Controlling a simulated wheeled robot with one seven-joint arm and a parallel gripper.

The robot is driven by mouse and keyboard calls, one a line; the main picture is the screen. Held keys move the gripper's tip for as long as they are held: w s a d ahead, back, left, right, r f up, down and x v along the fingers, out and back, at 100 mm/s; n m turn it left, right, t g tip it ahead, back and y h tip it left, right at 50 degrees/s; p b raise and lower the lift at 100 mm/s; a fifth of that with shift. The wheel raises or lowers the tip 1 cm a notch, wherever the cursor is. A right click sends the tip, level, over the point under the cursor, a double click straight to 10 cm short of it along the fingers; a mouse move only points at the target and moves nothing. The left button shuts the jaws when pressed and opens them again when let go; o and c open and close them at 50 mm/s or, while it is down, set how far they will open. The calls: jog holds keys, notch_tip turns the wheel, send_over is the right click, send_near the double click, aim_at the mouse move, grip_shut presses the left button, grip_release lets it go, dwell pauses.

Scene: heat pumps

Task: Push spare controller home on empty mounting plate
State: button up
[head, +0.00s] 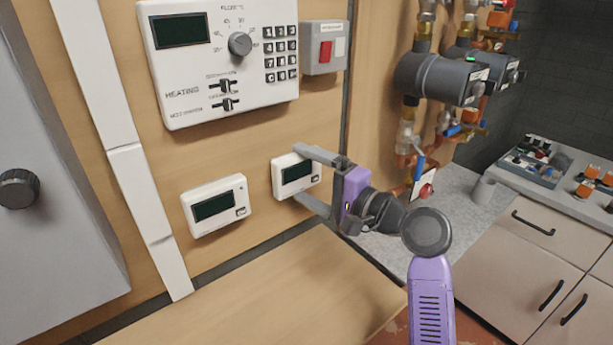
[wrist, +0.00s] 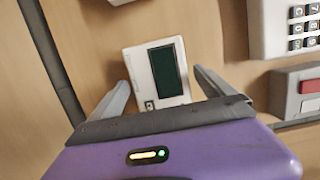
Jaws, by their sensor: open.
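Two small white controllers with dark screens are on the wooden wall panel in the head view. The right one (head: 297,175) lies between the fingers of my gripper (head: 313,178); it also shows in the wrist view (wrist: 157,73). One finger is above it and one below it in the head view. My gripper (wrist: 162,92) is open, with a gap beside the controller in the wrist view. The left controller (head: 216,206) sits apart on the panel. I cannot tell how far the right controller stands from the panel, and no bare mounting plate shows.
A large heating control unit (head: 222,58) and a grey switch box (head: 323,47) are above. A wooden bench top (head: 262,292) lies below. Pipes with a dark pump (head: 440,78) are at right, beside a counter with drawers (head: 540,225).

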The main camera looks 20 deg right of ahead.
jog(key=s+a+p+v, duration=0.1)
jog(key=a+p+v, duration=0.1)
jog(key=v, duration=1.1)
jog(key=shift+s+p, duration=0.35)
jog(key=shift+s, duration=0.2)
dwell(0.6)
jog(key=shift+a, duration=0.1)
